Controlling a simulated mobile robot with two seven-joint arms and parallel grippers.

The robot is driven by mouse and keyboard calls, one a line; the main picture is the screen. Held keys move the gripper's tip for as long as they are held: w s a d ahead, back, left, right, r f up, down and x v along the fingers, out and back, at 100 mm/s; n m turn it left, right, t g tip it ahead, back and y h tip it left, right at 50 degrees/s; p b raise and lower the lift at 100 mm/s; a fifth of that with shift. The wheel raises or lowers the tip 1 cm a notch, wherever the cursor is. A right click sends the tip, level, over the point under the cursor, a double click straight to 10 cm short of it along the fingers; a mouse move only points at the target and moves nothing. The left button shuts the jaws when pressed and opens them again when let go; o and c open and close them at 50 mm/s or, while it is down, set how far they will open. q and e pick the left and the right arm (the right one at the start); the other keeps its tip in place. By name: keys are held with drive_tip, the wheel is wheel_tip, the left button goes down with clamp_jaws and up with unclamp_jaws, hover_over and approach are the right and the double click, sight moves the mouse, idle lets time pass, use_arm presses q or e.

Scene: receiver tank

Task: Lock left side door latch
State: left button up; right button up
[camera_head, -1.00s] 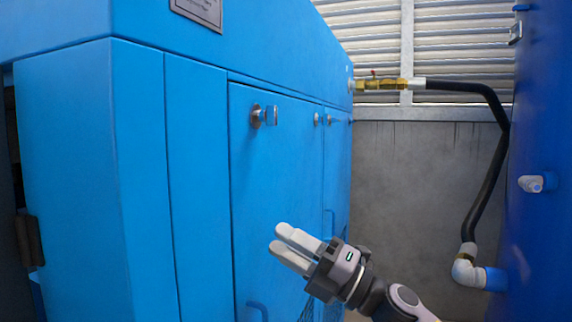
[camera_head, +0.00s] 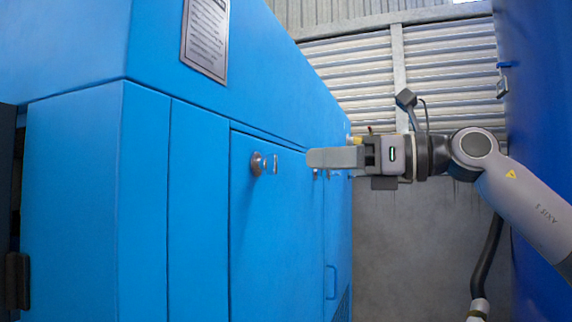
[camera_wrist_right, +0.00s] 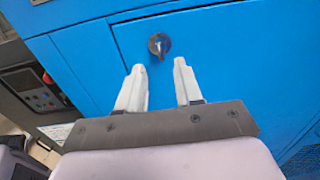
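The side door latch (camera_head: 259,164) is a small round metal knob near the top of a blue door (camera_head: 275,240). It has a flat key-like handle that looks upright. In the right wrist view the latch (camera_wrist_right: 159,45) sits just beyond the fingertips, roughly centred between them. My right gripper (camera_head: 309,158) points left toward the latch at nearly the same height in the head view, apart from it. In the wrist view its two pale fingers (camera_wrist_right: 158,65) are spread with nothing between them. My left gripper is not in view.
A metal label plate (camera_head: 205,38) is on the upper cabinet. More latches, partly behind my gripper, and a door handle (camera_head: 331,282) lie farther along. A dark blue tank (camera_head: 535,100) and black hose (camera_head: 487,262) bound the right side. A control panel (camera_wrist_right: 38,92) shows at wrist-view left.

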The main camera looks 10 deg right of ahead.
sight(277, 161)
drive_tip(key=p+x, duration=0.1)
drive_tip(key=x, duration=0.6)
clamp_jaws()
